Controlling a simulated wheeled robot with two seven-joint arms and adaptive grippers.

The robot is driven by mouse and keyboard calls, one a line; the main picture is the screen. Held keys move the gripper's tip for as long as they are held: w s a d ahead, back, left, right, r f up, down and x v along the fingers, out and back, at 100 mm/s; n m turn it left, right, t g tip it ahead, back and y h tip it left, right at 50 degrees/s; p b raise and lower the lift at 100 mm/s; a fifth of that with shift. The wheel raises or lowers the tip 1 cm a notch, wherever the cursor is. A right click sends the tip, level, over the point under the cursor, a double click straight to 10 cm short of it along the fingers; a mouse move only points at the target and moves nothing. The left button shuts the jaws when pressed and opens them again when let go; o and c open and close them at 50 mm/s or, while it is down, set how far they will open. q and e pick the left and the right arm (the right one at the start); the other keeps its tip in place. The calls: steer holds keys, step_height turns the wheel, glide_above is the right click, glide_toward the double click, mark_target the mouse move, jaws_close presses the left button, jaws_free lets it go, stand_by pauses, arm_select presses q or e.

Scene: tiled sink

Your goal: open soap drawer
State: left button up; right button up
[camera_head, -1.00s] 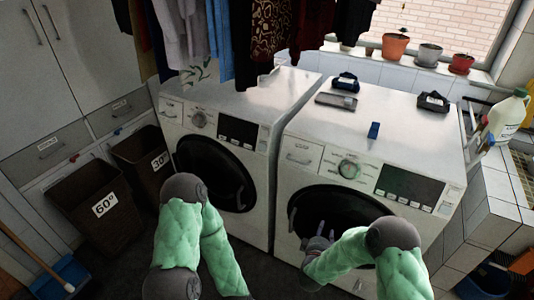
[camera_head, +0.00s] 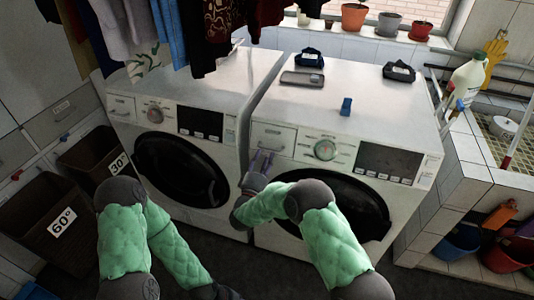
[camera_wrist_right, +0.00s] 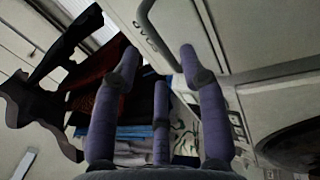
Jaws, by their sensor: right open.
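The right washing machine (camera_head: 337,115) has a white soap drawer (camera_head: 273,138) at the left end of its front panel, and it looks shut. My right gripper (camera_head: 262,158) is open and empty, its purple fingers just below the drawer front in the head view. In the right wrist view the open right gripper (camera_wrist_right: 160,55) points toward a grey curved drawer handle (camera_wrist_right: 147,22), just beyond the fingertips. No finger is clearly around the handle, and whether any touches it cannot be told. My left arm is at the lower left; its gripper's fingers do not show.
The left washing machine (camera_head: 180,95) stands close beside, with its own drawer (camera_head: 121,107). Clothes (camera_head: 200,25) hang above it. A phone-like object (camera_head: 302,78) and a blue peg-like item (camera_head: 346,106) lie on the right machine. Two dark bins (camera_head: 40,215) stand at the left.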

mark_target(269, 148)
steer(key=shift+b+x, duration=0.45)
steer(key=shift+x, duration=1.55)
jaws_close()
